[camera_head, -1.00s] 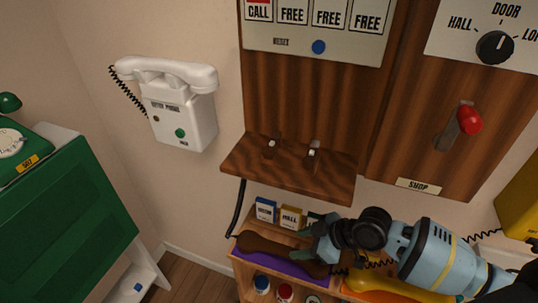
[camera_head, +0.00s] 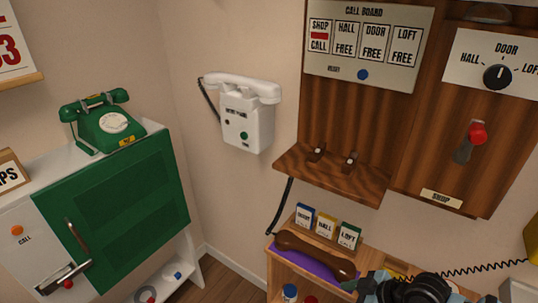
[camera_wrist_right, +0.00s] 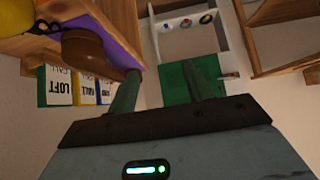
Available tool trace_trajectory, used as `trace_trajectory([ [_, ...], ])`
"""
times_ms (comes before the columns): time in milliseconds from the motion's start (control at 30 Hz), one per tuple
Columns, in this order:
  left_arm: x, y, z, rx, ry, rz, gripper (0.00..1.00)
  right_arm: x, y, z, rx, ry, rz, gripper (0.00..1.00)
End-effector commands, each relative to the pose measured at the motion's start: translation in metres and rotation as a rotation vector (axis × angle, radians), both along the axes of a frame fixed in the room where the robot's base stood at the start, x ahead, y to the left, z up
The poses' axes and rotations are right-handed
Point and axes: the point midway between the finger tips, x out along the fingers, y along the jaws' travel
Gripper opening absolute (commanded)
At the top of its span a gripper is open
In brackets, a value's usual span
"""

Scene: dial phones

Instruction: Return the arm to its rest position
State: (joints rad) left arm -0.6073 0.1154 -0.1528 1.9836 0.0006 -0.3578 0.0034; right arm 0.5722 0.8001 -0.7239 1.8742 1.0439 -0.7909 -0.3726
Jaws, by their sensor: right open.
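My right gripper (camera_head: 364,284) shows at the bottom of the head view, just right of the shelf unit's mat. In the right wrist view its two green fingers (camera_wrist_right: 162,90) are spread apart with nothing held between them. A brown handset (camera_head: 312,256) lies on a purple mat (camera_head: 287,259) on top of the low wooden unit. It also shows in the right wrist view (camera_wrist_right: 92,50), left of the fingers and apart from them as far as I can see. My left gripper is in neither view.
Cards marked HALL (camera_head: 325,226) and LOFT (camera_head: 349,236) stand behind the handset. A wooden ledge (camera_head: 330,180) with an empty cradle juts out above. A white wall phone (camera_head: 245,115), a green dial phone (camera_head: 105,122) and a green cabinet door (camera_head: 120,205) are to the left.

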Motion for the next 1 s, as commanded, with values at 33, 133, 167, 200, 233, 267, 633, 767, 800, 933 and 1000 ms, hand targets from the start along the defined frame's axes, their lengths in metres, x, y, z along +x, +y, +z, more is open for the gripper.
trace_trajectory([
  [33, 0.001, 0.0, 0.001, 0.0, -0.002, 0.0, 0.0, -0.004, 0.004, -0.004, 0.01, 0.003, -0.006, 0.51],
  [133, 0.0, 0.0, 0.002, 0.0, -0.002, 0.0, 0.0, -0.014, 0.014, -0.014, 0.036, -0.002, -0.035, 0.51],
  [167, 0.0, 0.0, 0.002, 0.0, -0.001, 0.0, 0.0, -0.016, 0.016, -0.016, 0.044, -0.003, -0.046, 0.51],
  [200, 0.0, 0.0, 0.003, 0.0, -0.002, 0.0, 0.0, -0.02, 0.02, -0.019, 0.054, -0.007, -0.06, 0.51],
  [233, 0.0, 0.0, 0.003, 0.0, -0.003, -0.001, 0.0, -0.023, 0.022, -0.022, 0.061, -0.007, -0.071, 0.51],
  [267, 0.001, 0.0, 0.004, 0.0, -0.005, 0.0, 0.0, -0.026, 0.025, -0.025, 0.07, -0.01, -0.082, 0.51],
  [633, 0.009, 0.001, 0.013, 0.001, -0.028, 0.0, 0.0, -0.094, 0.041, -0.07, 0.165, -0.013, -0.341, 0.51],
  [767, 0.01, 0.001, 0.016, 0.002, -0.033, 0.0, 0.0, -0.128, 0.033, -0.087, 0.169, -0.008, -0.467, 0.51],
  [800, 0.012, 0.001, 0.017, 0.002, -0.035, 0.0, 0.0, -0.14, 0.029, -0.092, 0.163, -0.005, -0.506, 0.51],
  [933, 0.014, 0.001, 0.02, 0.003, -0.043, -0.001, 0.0, -0.182, 0.012, -0.107, 0.132, 0.006, -0.627, 0.51],
  [1000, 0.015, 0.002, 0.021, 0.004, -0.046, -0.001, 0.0, -0.205, 0.003, -0.113, 0.106, 0.011, -0.682, 0.51],
])
